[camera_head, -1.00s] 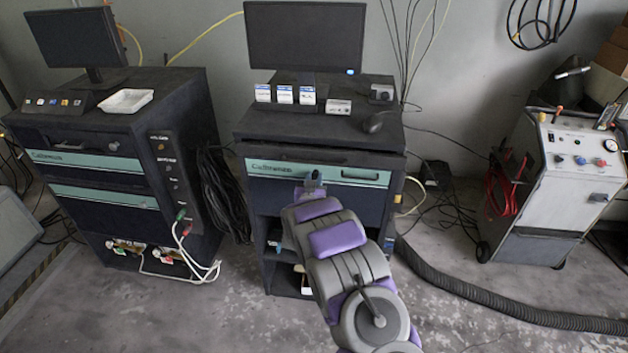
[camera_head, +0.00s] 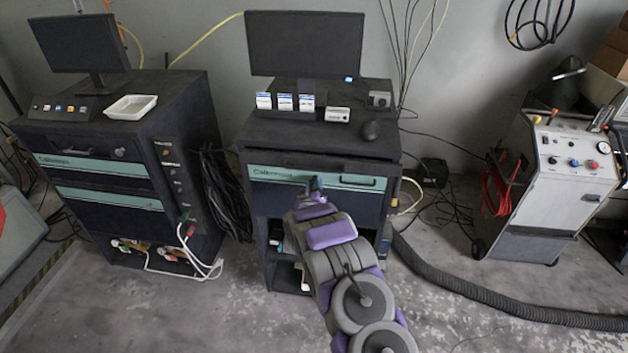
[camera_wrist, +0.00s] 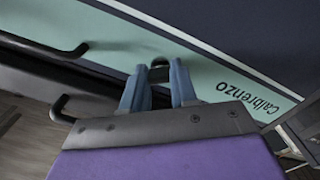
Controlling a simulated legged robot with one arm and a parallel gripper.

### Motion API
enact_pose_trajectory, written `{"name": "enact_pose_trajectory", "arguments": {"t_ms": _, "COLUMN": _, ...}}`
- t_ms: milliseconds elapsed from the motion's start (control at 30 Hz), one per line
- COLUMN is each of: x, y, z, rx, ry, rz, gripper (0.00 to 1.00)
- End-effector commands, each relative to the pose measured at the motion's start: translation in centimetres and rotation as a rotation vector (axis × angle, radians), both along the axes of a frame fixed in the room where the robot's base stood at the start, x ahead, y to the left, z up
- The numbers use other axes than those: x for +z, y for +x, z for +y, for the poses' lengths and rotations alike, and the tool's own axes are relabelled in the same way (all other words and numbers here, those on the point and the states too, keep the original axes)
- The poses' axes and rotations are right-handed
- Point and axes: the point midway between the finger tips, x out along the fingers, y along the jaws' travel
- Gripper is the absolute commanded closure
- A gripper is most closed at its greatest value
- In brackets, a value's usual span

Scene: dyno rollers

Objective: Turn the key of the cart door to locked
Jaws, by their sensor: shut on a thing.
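The cart (camera_head: 262,215) stands in the middle of the head view, with a teal stripe marked Calbrenzo across its front. My gripper (camera_head: 316,185) is at this stripe, left of the black handle. In the wrist view, the blue fingers of my gripper (camera_wrist: 159,72) are closed around a small black key (camera_wrist: 160,64) at the teal stripe (camera_wrist: 215,78). Only the key's outer end shows between the fingertips; its turn angle is hard to tell. In the head view my gripper hides the key.
A black bar handle (camera_head: 357,181) is close to my gripper on the right. A monitor (camera_head: 305,44), small boxes and a mouse (camera_head: 371,131) are on the cart top. A second cart (camera_head: 120,165) stands left, a white machine (camera_head: 562,165) right. A thick hose (camera_head: 480,296) lies on the floor.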

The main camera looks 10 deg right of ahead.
Motion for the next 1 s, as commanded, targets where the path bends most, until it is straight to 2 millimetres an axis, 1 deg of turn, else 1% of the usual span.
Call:
{"name": "enact_pose_trajectory", "arguments": {"t_ms": 33, "x": 0.27, "y": 0.01, "z": 0.29, "rx": 0.005, "ry": -0.043, "rz": 0.015, "gripper": 1.0}}
{"name": "enact_pose_trajectory", "arguments": {"t_ms": 133, "x": 0.32, "y": 0.03, "z": 0.28, "rx": 0.004, "ry": -0.133, "rz": 0.043, "gripper": 1.0}}
{"name": "enact_pose_trajectory", "arguments": {"t_ms": 600, "x": 0.1, "y": 0.0, "z": 0.29, "rx": 0.006, "ry": -0.555, "rz": 0.182, "gripper": 1.0}}
{"name": "enact_pose_trajectory", "arguments": {"t_ms": 800, "x": 0.17, "y": 0.08, "z": 0.37, "rx": 0.007, "ry": -0.711, "rz": 0.229, "gripper": 1.0}}
{"name": "enact_pose_trajectory", "arguments": {"t_ms": 1000, "x": 0.07, "y": 0.1, "z": 0.39, "rx": 0.008, "ry": -0.829, "rz": 0.267, "gripper": 1.0}}
